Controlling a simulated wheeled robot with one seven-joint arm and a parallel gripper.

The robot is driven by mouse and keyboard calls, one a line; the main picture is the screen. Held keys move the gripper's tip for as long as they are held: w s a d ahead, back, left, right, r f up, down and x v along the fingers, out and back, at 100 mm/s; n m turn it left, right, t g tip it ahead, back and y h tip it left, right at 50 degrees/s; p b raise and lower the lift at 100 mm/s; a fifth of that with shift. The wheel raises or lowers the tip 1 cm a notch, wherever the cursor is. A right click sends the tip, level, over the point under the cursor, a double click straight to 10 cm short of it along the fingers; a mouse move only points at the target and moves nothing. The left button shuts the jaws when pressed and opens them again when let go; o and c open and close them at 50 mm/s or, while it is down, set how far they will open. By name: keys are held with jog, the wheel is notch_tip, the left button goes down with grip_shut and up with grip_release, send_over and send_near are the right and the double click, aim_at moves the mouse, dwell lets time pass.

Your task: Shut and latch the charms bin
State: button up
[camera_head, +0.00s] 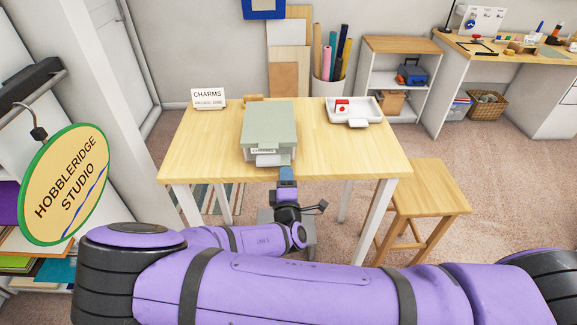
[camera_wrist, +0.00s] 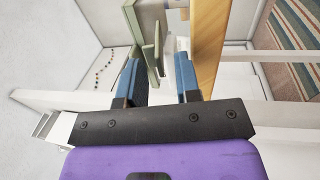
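The charms bin (camera_head: 268,122) is a grey-green box with its lid lying over the top, near the middle of the table. A white label reading CHARMS is on its front, and a pale tab (camera_head: 269,160) sticks out below it. I cannot tell whether the lid is fully down or the latch fastened. My gripper (camera_head: 287,172) is at the table's front edge, by the bin's front right corner. In the wrist view my gripper (camera_wrist: 160,70) has its blue fingers apart, with a thin grey-green piece of the bin (camera_wrist: 155,50) showing between and beyond them. Contact is unclear.
The wooden table (camera_head: 340,160) has free room right of the bin. A white tray (camera_head: 372,113) with a small red item stands at the back right, and a CHARMS sign (camera_head: 208,98) at the back left. A wooden stool (camera_head: 432,187) stands at the right.

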jog(key=shift+w+r, duration=0.1)
jog(key=shift+w, duration=0.2)
grip_shut()
jog(key=shift+r, duration=0.1)
